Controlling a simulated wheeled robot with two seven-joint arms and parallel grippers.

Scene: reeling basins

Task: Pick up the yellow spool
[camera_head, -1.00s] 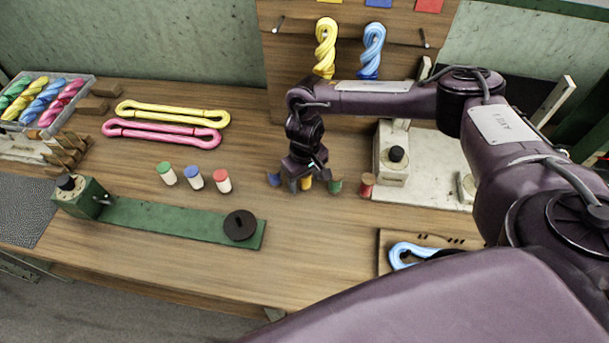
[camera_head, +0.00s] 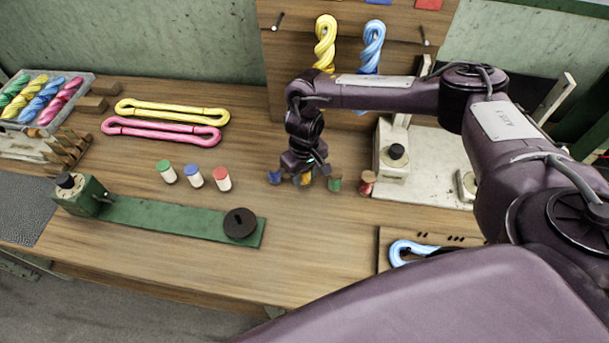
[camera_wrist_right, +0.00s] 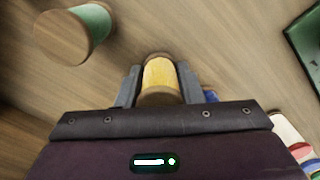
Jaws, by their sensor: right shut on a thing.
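The yellow spool (camera_wrist_right: 160,76) sits between the two fingers of my right gripper (camera_wrist_right: 160,88) in the right wrist view, and the fingers are shut on it. In the head view the right gripper (camera_head: 304,178) points down at the row of spools, and only a bit of the yellow spool (camera_head: 305,178) shows between its fingers. Whether the spool is off the table cannot be told. My left gripper is in neither view.
A blue spool (camera_head: 274,177) stands just left of the gripper; a green spool (camera_head: 335,183) and a red spool (camera_head: 367,183) stand to its right. White spools with green, blue and red tops (camera_head: 194,177) stand further left. A green bar (camera_head: 170,218) lies in front.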

